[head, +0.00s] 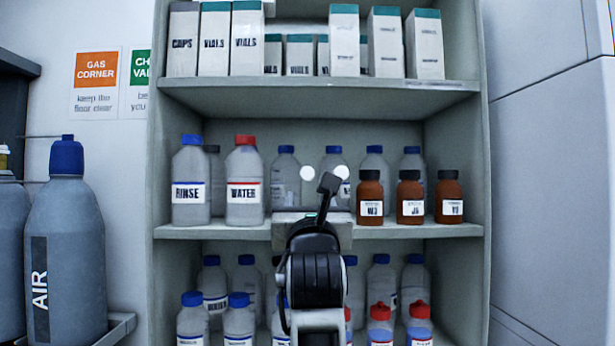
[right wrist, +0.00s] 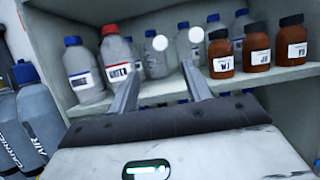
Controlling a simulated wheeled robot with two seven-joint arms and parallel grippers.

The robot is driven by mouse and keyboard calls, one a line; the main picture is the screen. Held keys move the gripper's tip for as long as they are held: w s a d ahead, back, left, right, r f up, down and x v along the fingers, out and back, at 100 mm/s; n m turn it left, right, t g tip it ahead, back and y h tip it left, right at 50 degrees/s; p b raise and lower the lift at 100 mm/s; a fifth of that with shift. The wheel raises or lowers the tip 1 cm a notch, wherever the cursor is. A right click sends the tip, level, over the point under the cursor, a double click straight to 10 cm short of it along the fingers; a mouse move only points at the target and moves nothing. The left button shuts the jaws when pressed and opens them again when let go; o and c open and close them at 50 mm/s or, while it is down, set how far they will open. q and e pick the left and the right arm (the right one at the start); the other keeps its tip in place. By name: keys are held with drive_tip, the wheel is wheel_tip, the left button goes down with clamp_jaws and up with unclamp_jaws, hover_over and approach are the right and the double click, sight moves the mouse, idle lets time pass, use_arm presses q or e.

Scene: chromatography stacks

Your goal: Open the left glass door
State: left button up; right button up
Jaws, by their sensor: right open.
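Two round pale knobs show side by side in front of the middle shelf of a cabinet; the left knob (head: 306,173) and the right knob (head: 341,172) also show in the right wrist view, left (right wrist: 160,42) and right (right wrist: 196,34). The left glass door is clear, and its pane and edges cannot be made out. My right gripper (head: 328,188) is in front of the cabinet, close to the knobs. In the right wrist view its fingers (right wrist: 158,80) are spread and empty, with both knobs beyond the tips. I cannot tell touching from near. My left gripper is out of view.
Behind the knobs stand a RINSE bottle (head: 190,185), a WATER bottle (head: 245,182) and brown bottles (head: 410,198). Boxes (head: 213,40) fill the top shelf. A grey AIR cylinder (head: 66,250) stands at left. A pale cabinet (head: 550,180) stands at right.

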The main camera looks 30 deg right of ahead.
sight(307, 173)
drive_tip(key=p+x, duration=0.2)
drive_tip(key=x, duration=1)
drive_tip(key=shift+w+d, duration=0.2)
drive_tip(key=shift+w, duration=0.05)
clamp_jaws()
drive_tip(key=shift+s, duration=0.15)
